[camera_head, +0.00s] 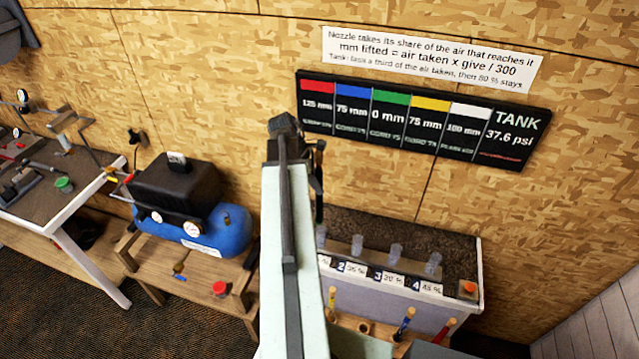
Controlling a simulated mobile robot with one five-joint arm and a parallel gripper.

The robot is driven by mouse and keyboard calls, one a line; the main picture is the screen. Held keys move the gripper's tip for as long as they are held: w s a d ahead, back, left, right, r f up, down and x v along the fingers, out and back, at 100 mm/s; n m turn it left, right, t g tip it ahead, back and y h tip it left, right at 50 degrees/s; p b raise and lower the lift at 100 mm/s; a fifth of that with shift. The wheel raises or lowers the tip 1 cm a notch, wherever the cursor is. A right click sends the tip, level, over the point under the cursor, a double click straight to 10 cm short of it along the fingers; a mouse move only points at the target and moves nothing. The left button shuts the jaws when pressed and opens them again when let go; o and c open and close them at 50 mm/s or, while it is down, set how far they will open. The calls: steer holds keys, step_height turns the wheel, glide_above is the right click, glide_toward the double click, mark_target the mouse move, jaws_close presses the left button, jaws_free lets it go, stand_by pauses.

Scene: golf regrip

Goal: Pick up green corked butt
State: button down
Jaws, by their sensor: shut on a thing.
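My arm reaches up the middle of the picture, and its dark end, my gripper (316,165), is partly hidden behind my own arm. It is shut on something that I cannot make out. No green corked butt shows clearly. Cork-ended butts stand in a wooden rack in front of a grey tub: one with a yellow band (332,302), one blue (407,320) and one red (446,328). A hole between the yellow and blue ones (365,327) shows no butt. My arm covers the rack's left part.
The tub (458,265) has numbered clear nozzles and an orange button (469,288). A blue compressor (225,228) and red knob (220,288) are on a low wooden bench. A workbench (95,165) with a green round knob (64,184) is left. A wall board (420,120) reads green 0 mm.

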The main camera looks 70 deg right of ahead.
steer(key=w+a, duration=0.3)
steer(key=w, duration=0.5)
steer(key=w+a, duration=0.3)
steer(key=w, duration=0.5)
steer(key=shift+a+f, duration=0.2)
steer(key=shift+a, duration=0.2)
